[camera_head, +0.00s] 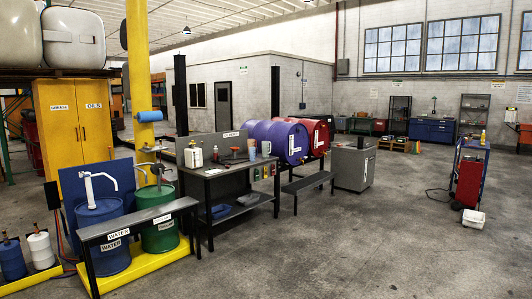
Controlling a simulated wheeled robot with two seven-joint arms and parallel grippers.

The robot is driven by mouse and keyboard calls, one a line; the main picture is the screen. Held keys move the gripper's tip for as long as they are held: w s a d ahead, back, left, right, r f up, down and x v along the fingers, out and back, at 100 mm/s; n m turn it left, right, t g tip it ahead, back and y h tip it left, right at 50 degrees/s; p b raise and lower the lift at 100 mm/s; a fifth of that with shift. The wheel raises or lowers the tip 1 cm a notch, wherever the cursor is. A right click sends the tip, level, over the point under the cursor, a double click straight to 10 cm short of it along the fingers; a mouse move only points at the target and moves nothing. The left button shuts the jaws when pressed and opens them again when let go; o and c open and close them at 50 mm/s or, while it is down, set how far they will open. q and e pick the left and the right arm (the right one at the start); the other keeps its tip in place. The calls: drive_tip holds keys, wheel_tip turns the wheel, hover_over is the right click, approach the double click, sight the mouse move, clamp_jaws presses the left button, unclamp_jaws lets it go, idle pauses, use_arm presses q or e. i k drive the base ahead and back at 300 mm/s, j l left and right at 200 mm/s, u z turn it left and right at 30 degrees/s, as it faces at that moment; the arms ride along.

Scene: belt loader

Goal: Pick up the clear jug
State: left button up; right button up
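The clear jug is too small to make out for sure. The likeliest match is a small pale, see-through-looking container (266,148) at the right end of the dark workbench top (225,170). It stands next to a blue item (252,149). White bottles (194,157) stand at the left end of the same bench. Neither of my grippers shows in the head view, and the bench is some distance off.
A low dark bench (138,222) stands before the blue water drum (103,240) and green drum (161,232). Purple (280,138) and red (316,135) drums lie right of the workbench. A red-and-blue cart (470,180) stands far right. The floor in front is clear.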

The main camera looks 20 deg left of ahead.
sight(265, 145)
drive_tip(key=i+u, duration=0.35)
drive_tip(key=i, duration=7.55)
drive_tip(key=j, duration=0.1)
